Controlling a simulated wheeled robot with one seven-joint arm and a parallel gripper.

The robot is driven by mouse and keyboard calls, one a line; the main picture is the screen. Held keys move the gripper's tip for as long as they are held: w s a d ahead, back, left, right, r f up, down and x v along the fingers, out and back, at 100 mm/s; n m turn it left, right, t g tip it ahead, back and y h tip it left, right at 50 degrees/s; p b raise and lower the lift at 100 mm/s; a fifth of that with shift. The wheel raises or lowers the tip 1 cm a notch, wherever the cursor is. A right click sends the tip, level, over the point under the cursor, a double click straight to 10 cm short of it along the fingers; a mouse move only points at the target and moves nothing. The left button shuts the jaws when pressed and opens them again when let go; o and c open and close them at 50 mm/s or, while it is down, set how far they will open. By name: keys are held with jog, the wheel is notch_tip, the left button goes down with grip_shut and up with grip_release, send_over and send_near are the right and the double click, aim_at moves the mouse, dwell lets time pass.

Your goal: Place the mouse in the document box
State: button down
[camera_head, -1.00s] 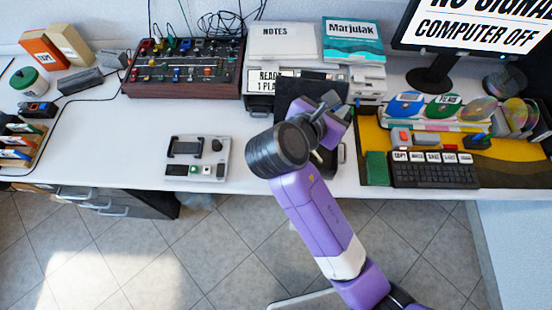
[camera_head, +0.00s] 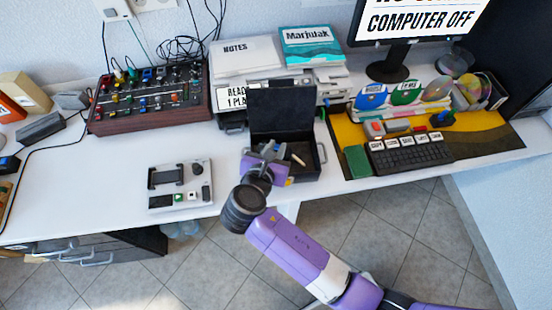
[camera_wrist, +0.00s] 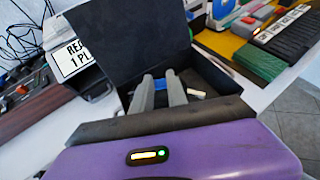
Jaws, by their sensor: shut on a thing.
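The document box (camera_head: 285,108) is a black case on the desk with its lid raised at the back. It also shows in the wrist view (camera_wrist: 130,40). My gripper (camera_head: 268,150) is at the box's front left part, its grey fingers (camera_wrist: 170,80) reaching over the front edge into the opening. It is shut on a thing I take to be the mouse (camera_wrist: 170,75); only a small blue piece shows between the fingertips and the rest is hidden. I cannot tell whether it touches the box floor. A small pale stick-like thing (camera_head: 299,160) lies inside the box.
A grey device (camera_head: 180,186) lies left of the box. A mixer (camera_head: 150,100) stands behind it. Stacked trays with notes (camera_head: 246,52) are behind the lid. A keyboard (camera_head: 412,154) and green block (camera_head: 357,161) lie on the right. The desk's front edge is near.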

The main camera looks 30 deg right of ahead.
jog(key=shift+f, duration=2.95)
jog(key=shift+f+b, duration=0.15)
jog(key=shift+b, duration=0.15)
jog(key=c, duration=1.3)
grip_release()
jog(key=v, duration=1.2)
